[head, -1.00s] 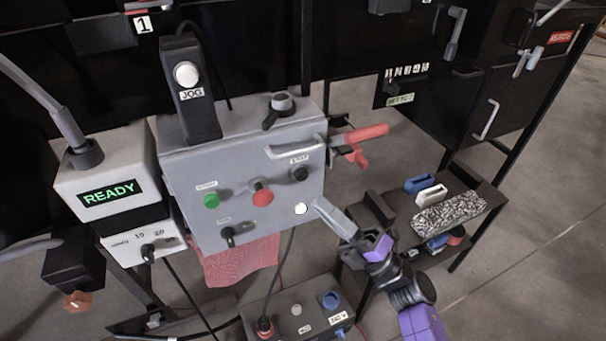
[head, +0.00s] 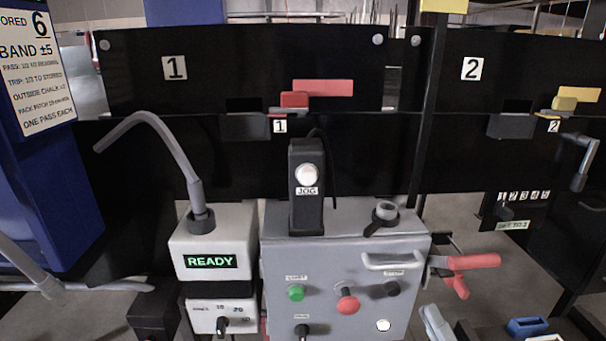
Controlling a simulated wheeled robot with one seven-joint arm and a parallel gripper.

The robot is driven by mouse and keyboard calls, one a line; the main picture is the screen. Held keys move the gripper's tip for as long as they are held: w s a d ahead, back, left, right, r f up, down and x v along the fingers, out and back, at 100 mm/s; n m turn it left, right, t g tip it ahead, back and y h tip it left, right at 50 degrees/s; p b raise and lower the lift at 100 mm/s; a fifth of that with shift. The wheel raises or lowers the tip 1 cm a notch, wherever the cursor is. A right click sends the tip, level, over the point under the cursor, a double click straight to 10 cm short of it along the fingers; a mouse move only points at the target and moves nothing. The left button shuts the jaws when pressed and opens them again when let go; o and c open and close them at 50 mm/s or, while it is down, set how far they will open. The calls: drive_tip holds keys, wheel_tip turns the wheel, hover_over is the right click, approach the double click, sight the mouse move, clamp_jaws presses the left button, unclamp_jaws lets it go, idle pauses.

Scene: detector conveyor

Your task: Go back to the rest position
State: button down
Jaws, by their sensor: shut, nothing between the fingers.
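The rest of my gripper and my arm are cut off below the picture.
A READY display unit (head: 213,245) with a bent grey wand (head: 165,142) stands left of the control box. A black JOG pendant (head: 307,210) sits on the box. Black panels span the back. A blue block (head: 527,327) lies low at right.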

drive_tip(key=s+a+m+g+h+p, duration=0.2)
drive_tip(key=s+m+g+h+p, duration=0.2)
drive_tip(key=s+m, duration=0.6)
drive_tip(key=s+a+r+m+g+h+p, duration=0.1)
drive_tip(key=s+m+g+h+p, duration=0.3)
drive_tip(key=s+m, duration=0.7)
drive_tip(key=s+a+h+p, duration=0.1)
drive_tip(key=s+h, duration=0.1)
drive_tip(key=s, duration=1)
drive_tip(key=shift+s+r+m, duration=0.3)
drive_tip(key=shift+s, duration=0.05)
idle(0.9)
